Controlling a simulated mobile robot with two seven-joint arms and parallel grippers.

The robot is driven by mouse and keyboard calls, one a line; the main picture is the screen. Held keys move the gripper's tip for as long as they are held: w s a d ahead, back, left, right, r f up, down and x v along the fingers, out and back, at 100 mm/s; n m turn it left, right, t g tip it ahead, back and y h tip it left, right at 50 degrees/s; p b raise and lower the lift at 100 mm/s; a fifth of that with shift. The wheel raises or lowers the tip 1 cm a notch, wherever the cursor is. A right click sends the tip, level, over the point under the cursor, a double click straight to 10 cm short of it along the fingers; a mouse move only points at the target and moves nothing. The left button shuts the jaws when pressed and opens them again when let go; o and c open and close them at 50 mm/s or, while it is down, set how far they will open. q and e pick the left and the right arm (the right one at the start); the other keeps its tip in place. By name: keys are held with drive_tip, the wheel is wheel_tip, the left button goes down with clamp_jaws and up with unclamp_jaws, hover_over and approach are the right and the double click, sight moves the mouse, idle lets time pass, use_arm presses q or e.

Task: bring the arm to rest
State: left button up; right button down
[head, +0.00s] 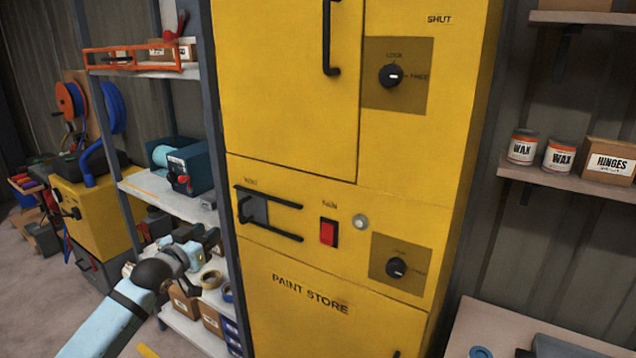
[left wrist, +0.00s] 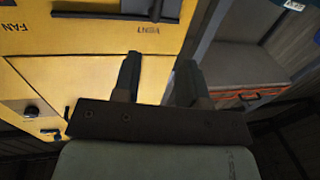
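My left arm comes in from the lower left in the head view, bent at a dark joint. My left gripper (head: 208,240) is in front of the shelf rack, just left of the yellow paint store cabinet (head: 300,262). In the left wrist view its two dark fingers (left wrist: 160,62) are apart with nothing between them. The vent slide (head: 253,209) on the cabinet sits at the left part of its two black rails, apart from the gripper. It also shows at the top of the left wrist view (left wrist: 135,8). My right gripper is not in view.
The shelf rack (head: 180,200) stands close by my left arm, holding a teal machine (head: 184,168) and an orange tray (head: 130,60). The cabinet has a red fan switch (head: 328,232) and dark knobs. A bench (head: 500,322) is at the lower right.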

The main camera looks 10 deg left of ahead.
use_arm(q)
drive_tip(key=s+d+f+g+p, duration=0.1)
drive_tip(key=s+d+f+g, duration=0.1)
drive_tip(key=s+d+f, duration=0.45)
drive_tip(key=s+d+f+m+g+p, duration=0.1)
drive_tip(key=s+d+f, duration=0.2)
drive_tip(key=s+f, duration=0.65)
drive_tip(key=s+d+f+g+p, duration=0.1)
drive_tip(key=s+d+f+g, duration=0.1)
drive_tip(key=s+d+f, duration=0.45)
drive_tip(key=s+d+f+g, duration=0.1)
drive_tip(key=s+d+f, duration=0.1)
drive_tip(key=s, duration=0.5)
drive_tip(key=s+d+f, duration=0.2)
drive_tip(key=s+f, duration=0.3)
drive_tip(key=s, duration=0.1)
drive_tip(key=shift+s+g, duration=0.35)
drive_tip(key=shift+g, duration=0.05)
